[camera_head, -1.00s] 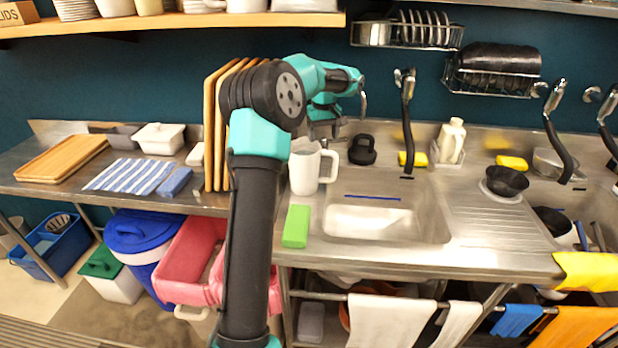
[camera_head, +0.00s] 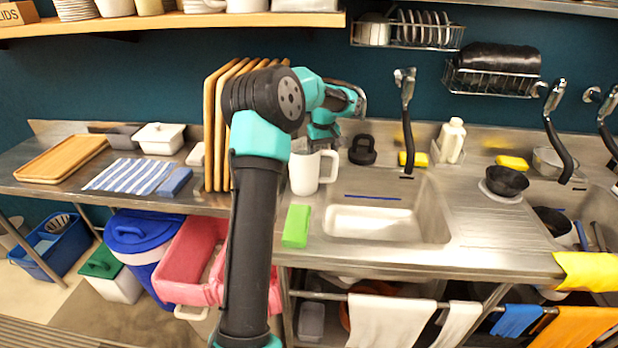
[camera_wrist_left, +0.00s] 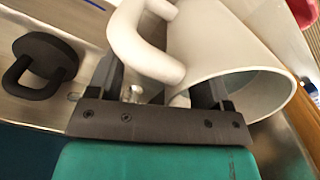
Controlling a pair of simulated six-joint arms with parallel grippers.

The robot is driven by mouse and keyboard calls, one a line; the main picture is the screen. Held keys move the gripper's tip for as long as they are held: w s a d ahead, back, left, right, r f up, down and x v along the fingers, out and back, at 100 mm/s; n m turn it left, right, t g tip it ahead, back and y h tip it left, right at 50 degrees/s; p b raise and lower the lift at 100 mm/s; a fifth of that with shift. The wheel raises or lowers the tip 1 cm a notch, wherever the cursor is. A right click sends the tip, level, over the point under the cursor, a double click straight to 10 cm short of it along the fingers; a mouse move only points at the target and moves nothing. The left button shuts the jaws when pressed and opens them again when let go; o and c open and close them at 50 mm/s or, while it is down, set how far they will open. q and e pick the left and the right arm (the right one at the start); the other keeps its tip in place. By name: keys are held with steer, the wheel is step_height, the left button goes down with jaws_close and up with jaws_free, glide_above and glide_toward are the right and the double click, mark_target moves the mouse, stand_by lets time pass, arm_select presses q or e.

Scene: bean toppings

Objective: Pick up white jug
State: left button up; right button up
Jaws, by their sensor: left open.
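The white jug (camera_head: 304,172) stands upright on the steel counter left of the sink, its handle to the right. The left gripper (camera_head: 324,142) is open just above the jug's handle side; the arm hides part of the jug. In the left wrist view the jug (camera_wrist_left: 225,50) shows with its open rim towards the camera. The left gripper's fingers (camera_wrist_left: 157,85) are apart, with the handle's near end between them. One finger is beside the handle and the other overlaps the rim; contact cannot be told. The right gripper is not in view.
Wooden boards (camera_head: 213,130) stand upright to the left. The sink (camera_head: 375,222) and a black tap hose (camera_head: 407,130) are to the right.

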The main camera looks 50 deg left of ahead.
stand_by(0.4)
arm_select(q)
jaws_close()
stand_by(0.5)
stand_by(0.8)
